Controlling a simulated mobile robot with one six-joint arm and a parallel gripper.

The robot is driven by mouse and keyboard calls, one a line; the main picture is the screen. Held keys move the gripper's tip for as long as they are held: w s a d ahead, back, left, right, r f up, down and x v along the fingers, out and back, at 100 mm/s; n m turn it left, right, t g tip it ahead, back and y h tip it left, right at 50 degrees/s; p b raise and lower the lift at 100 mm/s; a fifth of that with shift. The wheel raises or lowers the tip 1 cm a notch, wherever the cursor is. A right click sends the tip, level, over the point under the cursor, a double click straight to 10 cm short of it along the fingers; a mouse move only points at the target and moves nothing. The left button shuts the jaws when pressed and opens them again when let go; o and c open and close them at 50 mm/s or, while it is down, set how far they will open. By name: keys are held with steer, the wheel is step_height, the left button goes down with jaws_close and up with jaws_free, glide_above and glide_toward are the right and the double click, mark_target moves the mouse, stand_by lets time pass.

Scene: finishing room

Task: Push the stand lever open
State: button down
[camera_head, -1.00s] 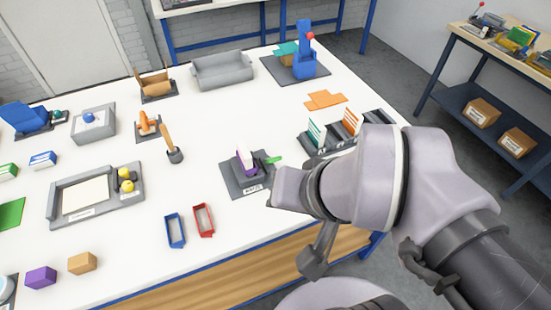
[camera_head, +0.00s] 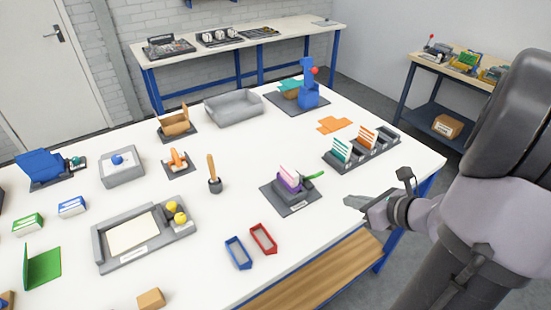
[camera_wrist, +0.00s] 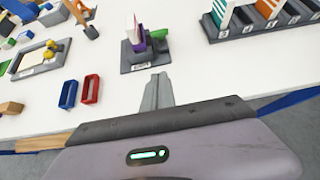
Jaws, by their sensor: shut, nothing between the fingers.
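A small dark grey stand (camera_head: 291,201) sits near the table's front edge, with a label on its front. It holds a purple part and pale card-like pieces (camera_head: 289,178). A green lever (camera_head: 315,176) sticks out from its right side, angled slightly up. In the wrist view the stand (camera_wrist: 136,66) is straight ahead and the green lever (camera_wrist: 158,34) is at its upper right. My gripper (camera_head: 349,202) is shut and empty, to the right of the stand and apart from it. Its fingertips (camera_wrist: 158,78) point toward the stand in the wrist view.
A rack with dividers (camera_head: 364,158) stands behind and right of the stand. Red (camera_head: 263,239) and blue (camera_head: 238,253) open trays lie front left. A wooden-handled tool (camera_head: 212,172) stands upright further left. White tabletop is clear around the stand.

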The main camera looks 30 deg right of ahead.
mark_target(312, 177)
steer(key=b+x, duration=0.1)
steer(key=x, duration=0.2)
steer(key=b+x, duration=0.2)
steer(key=x, duration=0.2)
steer(key=b+x, duration=0.1)
steer(key=x, duration=0.2)
steer(key=shift+w+d+f+b, duration=0.15)
steer(key=shift+d+f+b, duration=0.15)
steer(key=shift+f+b, duration=0.1)
steer(key=w+r, duration=0.2)
steer(key=shift+r+p, duration=0.3)
steer(key=shift+w+r, duration=0.35)
steer(key=shift+w, duration=0.05)
steer(key=shift+r+p, duration=0.1)
steer(key=shift+p, duration=0.2)
